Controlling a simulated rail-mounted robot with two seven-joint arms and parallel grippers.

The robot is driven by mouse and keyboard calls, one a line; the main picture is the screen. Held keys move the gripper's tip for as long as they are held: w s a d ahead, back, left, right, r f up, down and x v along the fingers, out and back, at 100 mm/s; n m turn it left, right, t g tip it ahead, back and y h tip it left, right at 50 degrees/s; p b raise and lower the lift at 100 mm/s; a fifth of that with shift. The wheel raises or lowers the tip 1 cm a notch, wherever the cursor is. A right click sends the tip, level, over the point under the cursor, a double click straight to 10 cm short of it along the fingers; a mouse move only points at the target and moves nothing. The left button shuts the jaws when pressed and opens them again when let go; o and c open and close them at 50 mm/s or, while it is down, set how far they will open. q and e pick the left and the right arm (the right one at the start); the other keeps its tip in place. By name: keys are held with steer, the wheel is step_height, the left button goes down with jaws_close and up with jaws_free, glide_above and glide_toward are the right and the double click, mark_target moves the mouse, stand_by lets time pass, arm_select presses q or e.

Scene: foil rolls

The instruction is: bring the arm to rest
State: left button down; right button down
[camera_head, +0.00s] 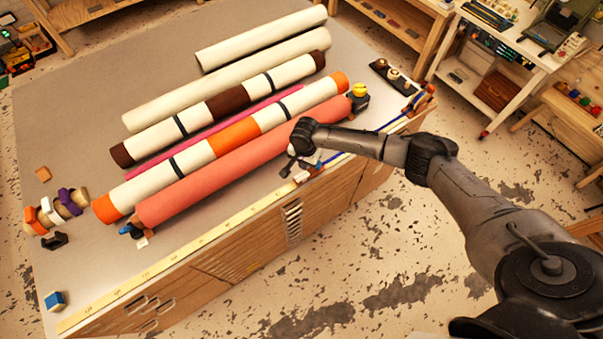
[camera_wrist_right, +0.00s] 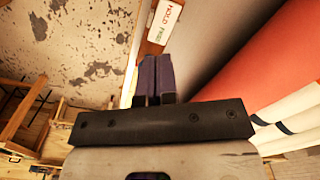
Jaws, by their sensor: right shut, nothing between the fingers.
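My right arm (camera_head: 430,160) reaches in from the right of the head view, over the floor and the table's front edge. My right gripper (camera_head: 291,168) is above the front edge of the table, close beside the salmon-red roll (camera_head: 245,170). In the right wrist view my gripper's dark fingers (camera_wrist_right: 153,79) are together with nothing between them. That view also shows the red roll (camera_wrist_right: 255,50) to the right of the fingers and a card with red and green lettering (camera_wrist_right: 166,20) beyond them. My left gripper is not in view.
Several long rolls, cream, brown-banded, pink and orange-banded, lie side by side on the grey table (camera_head: 70,110). A yellow ruler strip (camera_head: 190,246) runs along its front edge. Tape rings (camera_head: 55,208) and a blue block (camera_head: 55,300) are at the left. Open floor (camera_head: 400,250) lies in front.

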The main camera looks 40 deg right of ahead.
steer(key=shift+r+p, duration=0.45)
steer(key=shift+r, duration=0.2)
